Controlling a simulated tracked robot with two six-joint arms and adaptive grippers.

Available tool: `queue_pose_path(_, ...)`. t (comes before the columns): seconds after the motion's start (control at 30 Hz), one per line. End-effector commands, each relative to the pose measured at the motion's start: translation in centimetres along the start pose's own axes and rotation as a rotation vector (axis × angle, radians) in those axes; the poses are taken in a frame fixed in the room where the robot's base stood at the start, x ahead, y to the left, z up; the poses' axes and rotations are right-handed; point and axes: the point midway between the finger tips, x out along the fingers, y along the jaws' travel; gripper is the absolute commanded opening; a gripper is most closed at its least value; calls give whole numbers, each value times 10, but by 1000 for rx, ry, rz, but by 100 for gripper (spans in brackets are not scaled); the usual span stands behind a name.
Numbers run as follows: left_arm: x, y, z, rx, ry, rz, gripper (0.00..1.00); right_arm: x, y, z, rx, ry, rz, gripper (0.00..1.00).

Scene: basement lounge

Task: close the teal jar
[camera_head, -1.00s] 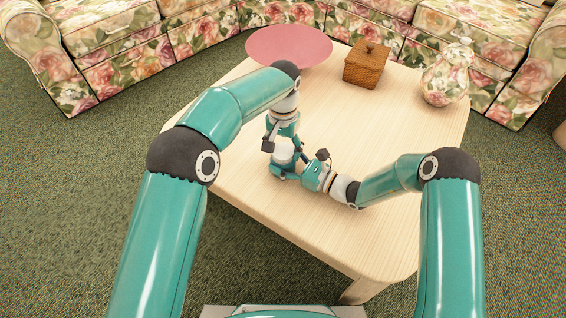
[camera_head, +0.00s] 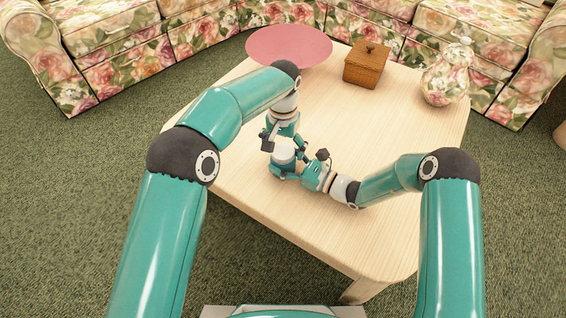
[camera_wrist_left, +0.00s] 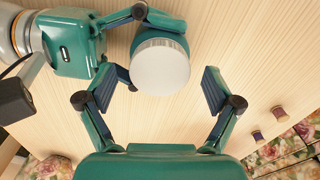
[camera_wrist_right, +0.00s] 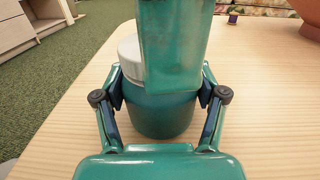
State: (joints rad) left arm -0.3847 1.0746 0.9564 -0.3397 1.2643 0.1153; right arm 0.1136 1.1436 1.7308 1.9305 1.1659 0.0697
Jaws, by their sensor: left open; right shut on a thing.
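The teal jar (camera_wrist_right: 160,112) stands upright on the table with a pale grey-white lid (camera_wrist_right: 130,62) on its top. The lid also shows in the left wrist view (camera_wrist_left: 160,66) and the head view (camera_head: 283,152). I cannot tell how tightly it sits. My right gripper (camera_wrist_right: 160,95) is shut around the jar's body from the side. My left gripper (camera_wrist_left: 150,92) points down from above, open, its fingers apart from the lid. In the right wrist view part of my left gripper hides some of the lid and jar.
Two small spool-like things (camera_wrist_left: 255,135) (camera_wrist_left: 278,112) show in the left wrist view. The table's right part is clear.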

Motion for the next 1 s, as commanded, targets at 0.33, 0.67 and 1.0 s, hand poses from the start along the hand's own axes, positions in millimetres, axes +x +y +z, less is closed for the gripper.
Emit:
queue_pose_path(0.33, -44, 0, -1, -1, 6, 1, 91, 0, 0, -1, 1, 2, 0, 0)
queue_pose_path(0.67, -103, 0, -1, 0, 3, 0, 91, 0, 0, -1, 1, 2, 0, 0)
queue_pose_path(1.0, -118, 0, 0, 0, 1, 0, 91, 0, 0, -1, 1, 2, 0, 0)
